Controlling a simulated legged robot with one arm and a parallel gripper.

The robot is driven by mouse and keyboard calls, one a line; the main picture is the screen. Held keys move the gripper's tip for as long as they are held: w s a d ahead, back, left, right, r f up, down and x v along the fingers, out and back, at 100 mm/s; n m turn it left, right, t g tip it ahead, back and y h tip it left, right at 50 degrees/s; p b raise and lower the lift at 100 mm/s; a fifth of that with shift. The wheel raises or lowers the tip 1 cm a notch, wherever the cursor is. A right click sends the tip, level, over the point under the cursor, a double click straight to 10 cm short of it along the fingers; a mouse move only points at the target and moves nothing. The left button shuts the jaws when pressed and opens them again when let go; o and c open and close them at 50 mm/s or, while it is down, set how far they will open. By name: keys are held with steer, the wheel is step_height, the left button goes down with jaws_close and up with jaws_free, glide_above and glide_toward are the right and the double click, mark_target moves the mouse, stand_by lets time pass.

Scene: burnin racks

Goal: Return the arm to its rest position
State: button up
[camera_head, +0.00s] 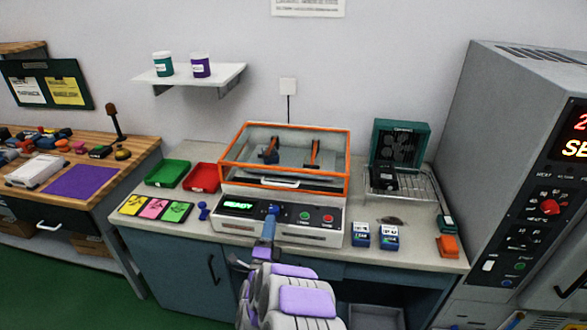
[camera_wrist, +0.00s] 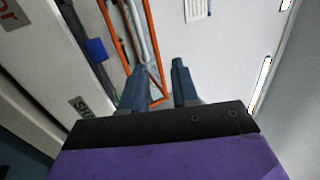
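My gripper (camera_head: 271,214) is in front of the control panel of the tester with the orange-framed clear lid (camera_head: 285,157). In the wrist view, the two blue-grey fingers of my gripper (camera_wrist: 159,76) are apart with nothing between them. The orange frame (camera_wrist: 154,50) shows beyond the fingertips. My grey and purple arm (camera_head: 300,300) reaches up from the bottom of the head view. It hides part of the cabinet front. Whether the fingers touch the panel cannot be told.
The tester's display (camera_head: 239,205) reads READY in green. Red (camera_head: 204,177) and green (camera_head: 168,173) trays lie at left. Two small blue-and-white boxes (camera_head: 388,237) and an orange block (camera_head: 447,246) lie at right. A tall grey oven (camera_head: 479,150) stands at far right.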

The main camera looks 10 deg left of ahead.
steer(key=w+a+r+n+g+y, duration=0.3)
steer(key=a+r+n+g+y, duration=0.15)
steer(key=g, duration=0.25)
steer(key=s+d+r+n+g+y, duration=0.35)
steer(key=s+r+n+g, duration=0.25)
steer(key=s+n, duration=0.25)
steer(key=s+d+n+g+h, duration=0.1)
steer(key=s+d+g, duration=0.3)
steer(key=s+d, duration=0.6)
steer(key=s+d+n+g+h, duration=0.2)
steer(key=s+d+g+h, duration=0.1)
steer(key=s+d, duration=0.8)
steer(key=s+d+r+n+g+h, duration=0.1)
steer(key=s+d+n+g+h, duration=0.1)
steer(key=s+d, duration=0.8)
steer(key=s+g+h, duration=0.1)
steer(key=s+g, duration=0.1)
steer(key=s, duration=0.7)
steer(key=shift+d+g+h, duration=0.2)
steer(key=shift+g+h, duration=0.1)
